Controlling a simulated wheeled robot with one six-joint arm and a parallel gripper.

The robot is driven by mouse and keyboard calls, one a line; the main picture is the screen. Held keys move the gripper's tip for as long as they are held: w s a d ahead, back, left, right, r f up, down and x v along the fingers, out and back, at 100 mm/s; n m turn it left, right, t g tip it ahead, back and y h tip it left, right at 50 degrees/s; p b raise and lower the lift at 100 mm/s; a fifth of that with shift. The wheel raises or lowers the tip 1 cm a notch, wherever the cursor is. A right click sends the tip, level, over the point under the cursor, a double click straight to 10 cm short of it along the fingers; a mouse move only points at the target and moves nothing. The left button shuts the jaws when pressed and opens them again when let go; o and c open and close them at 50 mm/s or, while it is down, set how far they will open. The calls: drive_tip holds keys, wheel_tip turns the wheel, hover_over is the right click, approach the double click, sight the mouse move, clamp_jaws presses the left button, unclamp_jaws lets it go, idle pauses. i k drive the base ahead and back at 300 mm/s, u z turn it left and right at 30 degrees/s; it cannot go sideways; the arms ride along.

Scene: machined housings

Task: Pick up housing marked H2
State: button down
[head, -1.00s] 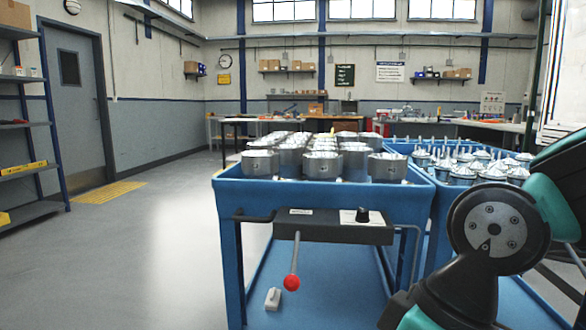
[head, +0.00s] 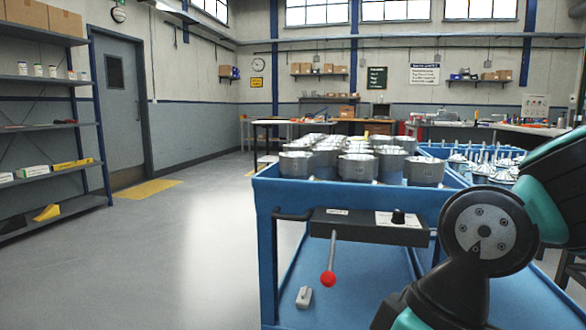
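Several grey metal housings (head: 357,167) stand in rows on the top of a blue cart (head: 340,195) right of centre. The front ones show small dark marks on their sides, too small to read, so I cannot tell which is H2. My arm, black and teal, fills the lower right of the view in front of the cart's right side. My gripper is outside the view, and no housing is seen in its hold.
A control box (head: 368,227) with a red-knobbed lever (head: 328,279) juts from the cart's front. A second blue cart with metal parts (head: 490,170) stands to the right. A shelf rack (head: 45,125) stands left. The floor (head: 170,250) between is clear.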

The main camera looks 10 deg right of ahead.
sight(420, 171)
drive_tip(key=z, duration=0.45)
drive_tip(key=i, duration=1)
drive_tip(key=u, duration=0.15)
